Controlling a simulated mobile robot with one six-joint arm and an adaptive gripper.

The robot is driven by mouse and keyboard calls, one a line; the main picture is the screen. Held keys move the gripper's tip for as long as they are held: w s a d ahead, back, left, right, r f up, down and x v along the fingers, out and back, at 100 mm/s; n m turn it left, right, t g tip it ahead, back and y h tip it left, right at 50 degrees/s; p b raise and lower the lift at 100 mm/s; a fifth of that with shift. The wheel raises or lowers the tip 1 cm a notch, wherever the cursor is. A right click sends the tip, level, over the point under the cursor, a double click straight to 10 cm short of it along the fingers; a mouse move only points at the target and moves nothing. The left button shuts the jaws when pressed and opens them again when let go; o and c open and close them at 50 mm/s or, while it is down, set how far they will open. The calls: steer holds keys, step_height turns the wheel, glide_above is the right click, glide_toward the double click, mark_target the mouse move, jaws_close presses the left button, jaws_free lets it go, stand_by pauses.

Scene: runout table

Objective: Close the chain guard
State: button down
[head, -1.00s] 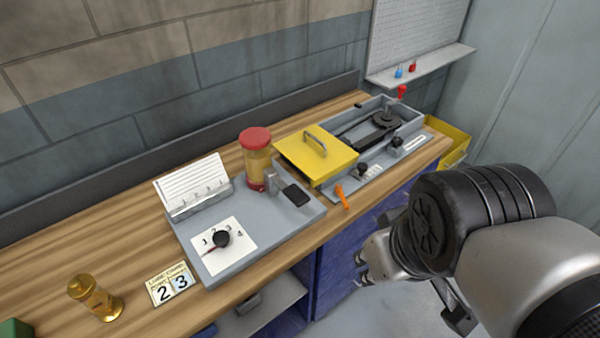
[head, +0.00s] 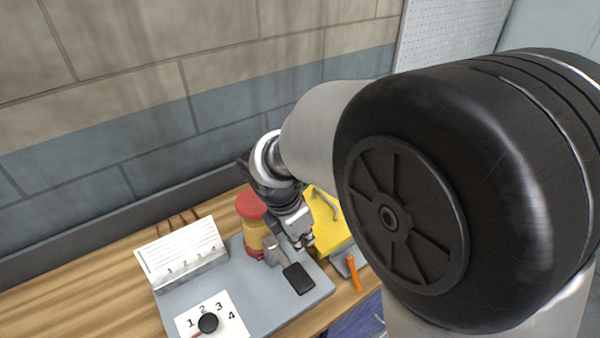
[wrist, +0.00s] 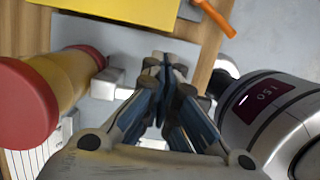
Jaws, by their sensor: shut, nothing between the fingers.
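The chain guard, a yellow box-like cover (head: 332,232) with a grey bar handle (head: 324,203), shows partly in the head view behind my gripper and arm. The wrist view shows a strip of the yellow cover (wrist: 130,9) at its top edge. The chain mechanism is hidden behind my arm now.
A black pedal-like block (head: 298,279) and an orange handle (head: 353,273) lie near the front. A card holder (head: 182,256) and a numbered dial (head: 208,323) are further left.

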steer(key=b+x, duration=0.2)
steer(key=x, duration=0.5)
steer(key=shift+w+f, duration=0.1)
steer(key=shift+f, duration=0.1)
steer(key=w+d+p, duration=0.3)
steer(key=d, duration=0.2)
steer(key=w+d+p, duration=0.4)
steer(key=d, duration=0.2)
steer(key=w+d+p, duration=0.3)
steer(key=w+d, duration=0.1)
steer(key=d, duration=0.2)
steer(key=shift+w+r+p, duration=0.15)
steer(key=shift+r+p, duration=0.05)
steer(key=shift+p, duration=0.15)
steer(key=shift+w+d+f, duration=0.15)
steer(key=shift+w+d, duration=0.1)
steer(key=shift+d, duration=0.1)
